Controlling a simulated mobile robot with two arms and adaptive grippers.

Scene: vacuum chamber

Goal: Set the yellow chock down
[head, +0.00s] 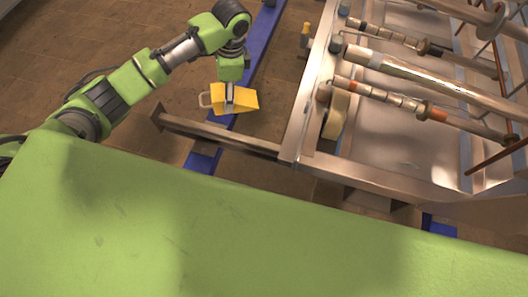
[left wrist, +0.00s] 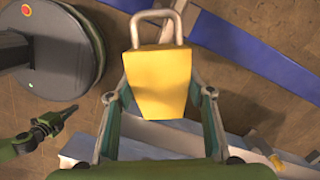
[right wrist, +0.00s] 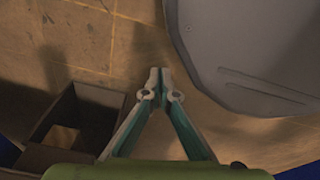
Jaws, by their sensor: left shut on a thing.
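The yellow chock (head: 243,101) is a wedge with a pale loop handle at one end. My left gripper (head: 230,98) is shut on it from above in the head view. In the left wrist view the chock (left wrist: 158,82) sits between the two fingers, its handle pointing away toward the top edge. The chock is over or near the blue floor strip; I cannot tell whether it touches the floor. My right gripper (right wrist: 160,72) shows only in the right wrist view, with its fingertips together and nothing visible between them.
A metal frame beam (head: 220,134) runs just below the chock in the head view. The chamber rig with several rods (head: 430,80) fills the right side. A blue strip (head: 262,35) crosses the brown tiled floor. An open dark box (right wrist: 85,120) lies left of my right gripper.

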